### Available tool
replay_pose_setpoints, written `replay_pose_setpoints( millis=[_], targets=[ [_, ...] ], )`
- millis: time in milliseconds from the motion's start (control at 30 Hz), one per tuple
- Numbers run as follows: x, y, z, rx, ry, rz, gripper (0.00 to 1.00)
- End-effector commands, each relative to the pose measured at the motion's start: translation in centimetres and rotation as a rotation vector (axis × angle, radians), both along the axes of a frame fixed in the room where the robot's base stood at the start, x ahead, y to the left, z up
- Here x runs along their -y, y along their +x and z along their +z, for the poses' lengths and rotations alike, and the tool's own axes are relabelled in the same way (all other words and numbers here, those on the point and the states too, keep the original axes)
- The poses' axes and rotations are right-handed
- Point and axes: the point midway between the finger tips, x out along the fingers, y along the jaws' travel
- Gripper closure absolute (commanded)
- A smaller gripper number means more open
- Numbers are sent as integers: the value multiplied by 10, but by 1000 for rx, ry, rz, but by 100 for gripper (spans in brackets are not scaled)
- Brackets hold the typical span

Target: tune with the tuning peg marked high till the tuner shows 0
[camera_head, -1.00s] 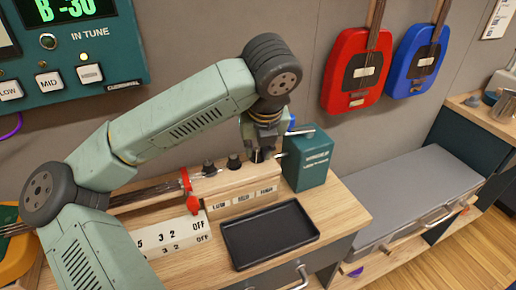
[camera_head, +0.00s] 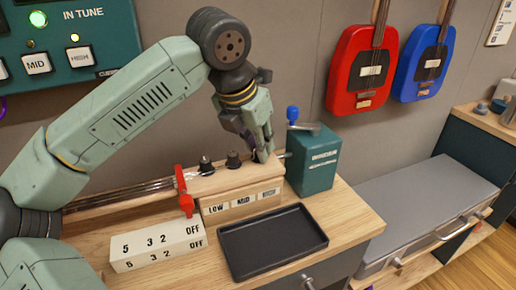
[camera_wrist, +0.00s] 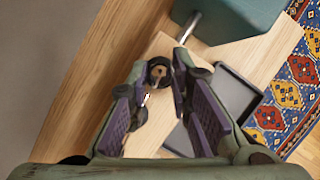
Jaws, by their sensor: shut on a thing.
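My gripper (camera_head: 262,155) is shut on the rightmost tuning peg of the wooden peg block (camera_head: 224,184), above the faint label HIGH (camera_head: 269,193). In the wrist view the round dark peg (camera_wrist: 158,73) sits between the fingers; the gripper (camera_wrist: 163,82) points down at it. In the head view that peg is mostly hidden. Two black pegs, low (camera_head: 206,166) and mid (camera_head: 233,160), stand free to its left. The teal tuner (camera_head: 70,40) is cut off at top left; its IN TUNE lamp (camera_head: 38,18) glows green. Its number display is out of view.
A black tray (camera_head: 272,243) lies in front of the block. A white block marked 5, 3, 2, OFF (camera_head: 158,243) and a red pointer (camera_head: 185,195) are at left. A teal winder box (camera_head: 313,160) with a blue-knobbed crank stands close right. Red and blue guitars hang behind.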

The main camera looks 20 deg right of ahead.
Motion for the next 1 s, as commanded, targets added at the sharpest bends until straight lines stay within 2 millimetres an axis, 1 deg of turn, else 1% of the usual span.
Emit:
replay_pose_setpoints(
  millis=[133,333,533,933,967,1000],
  targets=[
    [0,1,0,0,-2,-83,100],
    [0,1,0,0,0,-158,100],
    [0,1,0,-1,-1,-188,100],
    [0,1,0,0,0,-192,100],
    [0,1,0,0,0,-192,79],
    [0,1,0,0,0,-192,76]
  ],
)
